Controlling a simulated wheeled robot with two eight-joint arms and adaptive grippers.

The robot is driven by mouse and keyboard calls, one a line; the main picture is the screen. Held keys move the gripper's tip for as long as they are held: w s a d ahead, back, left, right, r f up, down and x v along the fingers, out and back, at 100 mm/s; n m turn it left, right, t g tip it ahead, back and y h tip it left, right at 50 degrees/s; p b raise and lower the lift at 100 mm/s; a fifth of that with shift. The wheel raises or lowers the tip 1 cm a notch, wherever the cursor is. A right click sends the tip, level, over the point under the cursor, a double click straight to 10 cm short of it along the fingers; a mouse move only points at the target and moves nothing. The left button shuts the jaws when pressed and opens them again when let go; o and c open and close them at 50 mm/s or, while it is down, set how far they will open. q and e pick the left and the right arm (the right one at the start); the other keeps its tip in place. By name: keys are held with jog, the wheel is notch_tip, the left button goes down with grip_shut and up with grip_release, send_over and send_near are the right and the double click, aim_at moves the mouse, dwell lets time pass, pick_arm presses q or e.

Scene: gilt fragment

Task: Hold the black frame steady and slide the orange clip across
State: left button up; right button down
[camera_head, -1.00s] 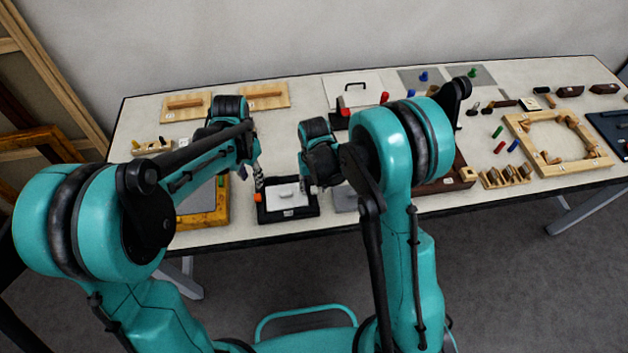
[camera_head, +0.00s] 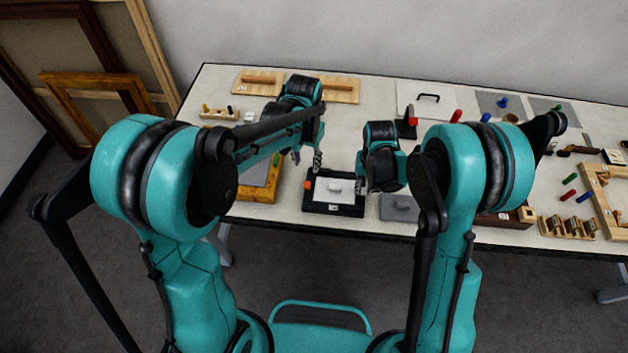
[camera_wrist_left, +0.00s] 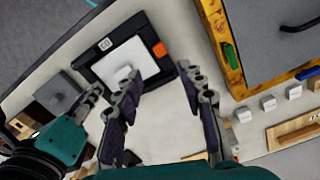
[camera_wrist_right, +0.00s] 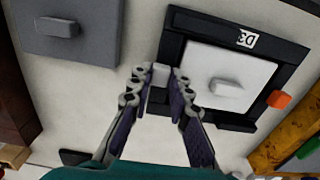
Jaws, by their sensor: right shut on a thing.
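The black frame (camera_head: 320,207) lies flat on the table around a white panel with a light knob. It also shows in the left wrist view (camera_wrist_left: 124,30) and the right wrist view (camera_wrist_right: 205,24). The orange clip (camera_wrist_left: 160,50) sits on the frame's edge on the side away from my right gripper; it also shows in the head view (camera_head: 307,185). My right gripper (camera_wrist_right: 160,76) is shut on a small light grey tab at the frame's edge. My left gripper (camera_wrist_left: 158,72) is open and empty, its fingers apart near the clip, without clear contact.
A yellow-edged frame (camera_wrist_left: 222,50) with a green clip lies close beside the clip side. A grey plate (camera_wrist_right: 85,38) with a knob lies on the other side. A wooden slotted rack (camera_head: 568,228) and coloured pegs are farther right.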

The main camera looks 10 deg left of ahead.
aim_at(307, 184)
pick_arm(q)
notch_tip(307, 184, down, 11)
jog(key=n, duration=0.3)
jog(key=shift+n, duration=0.3)
grip_shut()
